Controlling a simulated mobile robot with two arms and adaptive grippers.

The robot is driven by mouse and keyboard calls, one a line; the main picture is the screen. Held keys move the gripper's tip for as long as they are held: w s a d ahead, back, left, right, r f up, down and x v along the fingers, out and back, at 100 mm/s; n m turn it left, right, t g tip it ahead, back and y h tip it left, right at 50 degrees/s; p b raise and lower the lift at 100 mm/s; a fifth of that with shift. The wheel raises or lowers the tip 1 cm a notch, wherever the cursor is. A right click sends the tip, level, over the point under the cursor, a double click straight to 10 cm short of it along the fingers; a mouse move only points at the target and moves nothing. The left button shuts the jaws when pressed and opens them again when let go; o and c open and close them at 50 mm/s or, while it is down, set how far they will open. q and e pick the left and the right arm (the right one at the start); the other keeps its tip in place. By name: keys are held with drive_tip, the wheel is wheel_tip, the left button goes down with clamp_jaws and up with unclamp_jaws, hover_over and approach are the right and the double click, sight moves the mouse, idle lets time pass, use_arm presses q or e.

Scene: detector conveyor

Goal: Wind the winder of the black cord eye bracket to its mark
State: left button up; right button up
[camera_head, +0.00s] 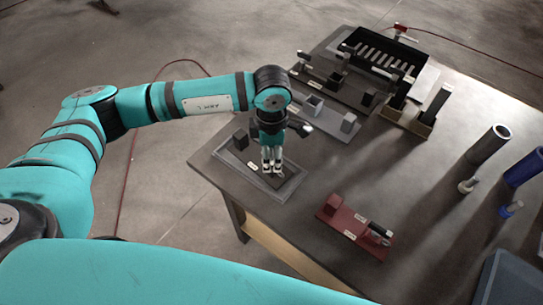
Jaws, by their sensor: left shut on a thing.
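The black cord eye bracket (240,138) appears to be the dark upright block on a grey-rimmed base plate (233,164) near the table's left corner, with a small pale label on it. My left gripper (272,168) points down over the right part of this plate. Its fingers are shut on a small part there, which looks like the winder; the fingers hide most of it. The mark cannot be made out. My right gripper is not in view.
A red bracket (345,227) lies to the right on the dark table (400,165). Behind the gripper stand a grey bracket (330,120) and a black slotted tray (382,50). Grey (488,144) and blue (524,167) cylinders stand at the right. The table's middle is clear.

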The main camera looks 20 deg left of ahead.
sight(272, 157)
use_arm(q)
drive_tip(key=shift+m+b, duration=0.9)
drive_tip(key=shift+b, duration=0.2)
drive_tip(key=shift+m+b, duration=1.1)
drive_tip(key=shift+b, duration=0.55)
idle(3.6)
drive_tip(key=o, duration=1.2)
wheel_tip(272, 157, up, 12)
drive_tip(key=shift+r, duration=0.1)
